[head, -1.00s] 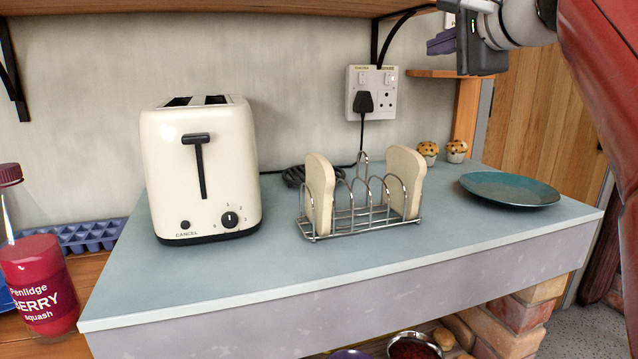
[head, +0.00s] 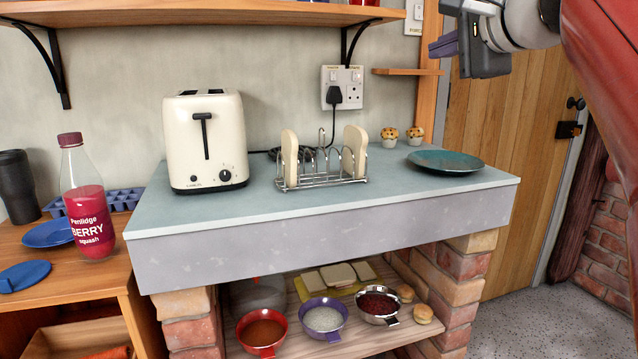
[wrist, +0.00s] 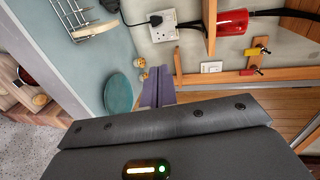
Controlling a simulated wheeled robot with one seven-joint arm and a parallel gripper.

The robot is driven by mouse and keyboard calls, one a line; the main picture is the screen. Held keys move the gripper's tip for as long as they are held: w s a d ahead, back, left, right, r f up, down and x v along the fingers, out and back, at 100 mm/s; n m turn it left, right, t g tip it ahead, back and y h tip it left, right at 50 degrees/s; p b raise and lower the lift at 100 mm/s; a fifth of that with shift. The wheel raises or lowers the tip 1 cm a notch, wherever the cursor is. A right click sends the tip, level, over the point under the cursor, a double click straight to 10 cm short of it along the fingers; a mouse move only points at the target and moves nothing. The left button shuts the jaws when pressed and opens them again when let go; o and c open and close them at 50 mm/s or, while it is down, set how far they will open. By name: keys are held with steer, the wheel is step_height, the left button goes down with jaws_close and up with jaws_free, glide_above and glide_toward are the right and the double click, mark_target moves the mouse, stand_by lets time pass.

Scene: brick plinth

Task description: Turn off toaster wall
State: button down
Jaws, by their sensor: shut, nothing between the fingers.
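The wall socket (head: 342,88) is a white double plate on the wall behind the counter, with two small switches along its top. A black plug (head: 334,96) sits in its left outlet, and a dark cord runs down from it. The socket also shows in the wrist view (wrist: 163,27). The cream toaster (head: 205,140) stands on the counter at left, its black lever high on the front. My gripper (head: 443,47) is shut and empty at the upper right, right of the socket and apart from it. Its purple fingers (wrist: 157,88) show in the wrist view.
A toast rack (head: 320,178) with two bread slices, two muffins (head: 415,137) and a teal plate (head: 446,162) are on the counter (head: 330,202). A small wooden ledge (head: 405,71) is right of the socket. A shelf (head: 200,14) runs above. Bowls sit below.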

steer(key=s+a+f+n+g+h, duration=0.1)
steer(key=s+f+n+g, duration=0.2)
steer(key=s+f, duration=0.5)
steer(key=s+a+f+n+g+h, duration=0.1)
steer(key=s+f+n, duration=0.5)
steer(key=f, duration=1.6)
steer(key=s+a+f+n+g+h, duration=0.1)
steer(key=s+f+n+g, duration=0.4)
steer(key=s+f, duration=0.5)
step_height(320, 180, down, 5)
steer(key=shift+s+a+f+h, duration=0.15)
steer(key=shift+a+h, duration=0.1)
steer(key=shift+h, duration=0.65)
